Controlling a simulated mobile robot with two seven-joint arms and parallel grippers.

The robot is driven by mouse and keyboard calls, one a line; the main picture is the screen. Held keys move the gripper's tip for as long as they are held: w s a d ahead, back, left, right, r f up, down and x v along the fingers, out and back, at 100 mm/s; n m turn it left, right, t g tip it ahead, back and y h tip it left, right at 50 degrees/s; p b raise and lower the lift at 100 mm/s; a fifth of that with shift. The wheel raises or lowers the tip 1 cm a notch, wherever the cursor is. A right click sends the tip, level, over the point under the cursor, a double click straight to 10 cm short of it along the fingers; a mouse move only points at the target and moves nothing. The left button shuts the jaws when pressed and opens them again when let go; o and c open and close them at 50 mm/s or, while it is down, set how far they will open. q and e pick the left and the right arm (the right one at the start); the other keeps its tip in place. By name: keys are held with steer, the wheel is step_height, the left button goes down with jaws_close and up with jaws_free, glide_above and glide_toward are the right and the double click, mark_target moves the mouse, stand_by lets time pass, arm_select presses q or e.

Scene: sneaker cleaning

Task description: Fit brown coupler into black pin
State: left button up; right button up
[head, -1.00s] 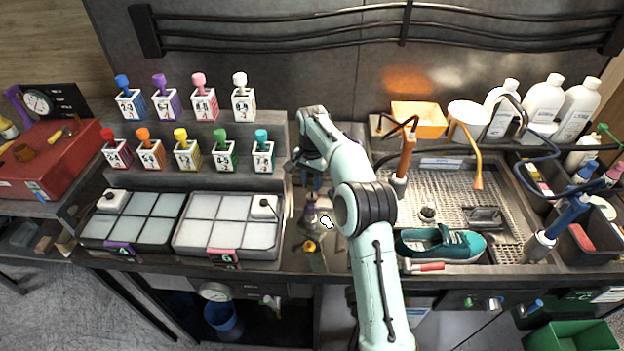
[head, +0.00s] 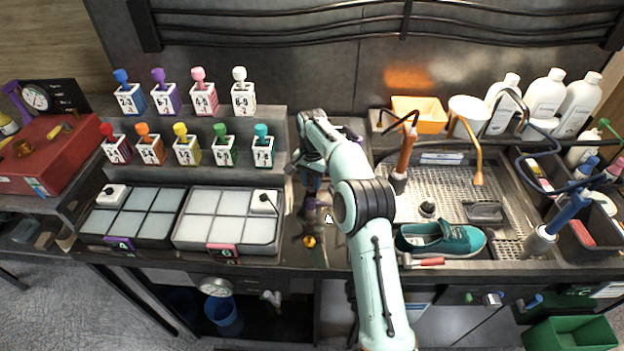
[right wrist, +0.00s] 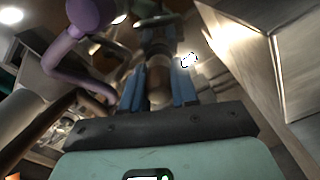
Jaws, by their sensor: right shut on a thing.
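My right gripper (head: 312,184) points down over the narrow strip between the trays and the sink. In the right wrist view its blue fingers (right wrist: 158,88) are closed on a dull brown rounded piece (right wrist: 158,92), which looks like the brown coupler. A dark, blurred upright form (right wrist: 157,38) lies beyond the fingertips; I cannot tell whether it is the black pin or whether the brown piece touches it. In the head view the fingers and arm mostly hide this spot. My left gripper is not in view.
A yellow knob (head: 309,241) stands in front of the gripper. Two white-celled trays (head: 228,250) lie left, below shelves of coloured bottles (head: 187,152). A teal sneaker (head: 440,240) rests at the sink's (head: 440,180) front edge. A purple pipe (right wrist: 58,48) is close in the wrist view.

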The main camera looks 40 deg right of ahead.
mark_target(312, 176)
steer(key=shift+f, duration=0.35)
steer(key=o, duration=1.1)
steer(key=shift+c, duration=0.2)
steer(key=shift+r, duration=0.55)
step_height(312, 176, up, 5)
steer(key=shift+w+r+p, duration=0.1)
steer(key=shift+r+p, duration=0.1)
steer(key=shift+p, duration=0.3)
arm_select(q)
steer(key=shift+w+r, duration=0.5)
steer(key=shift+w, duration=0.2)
arm_select(e)
step_height(312, 176, up, 7)
steer(key=shift+f, duration=0.1)
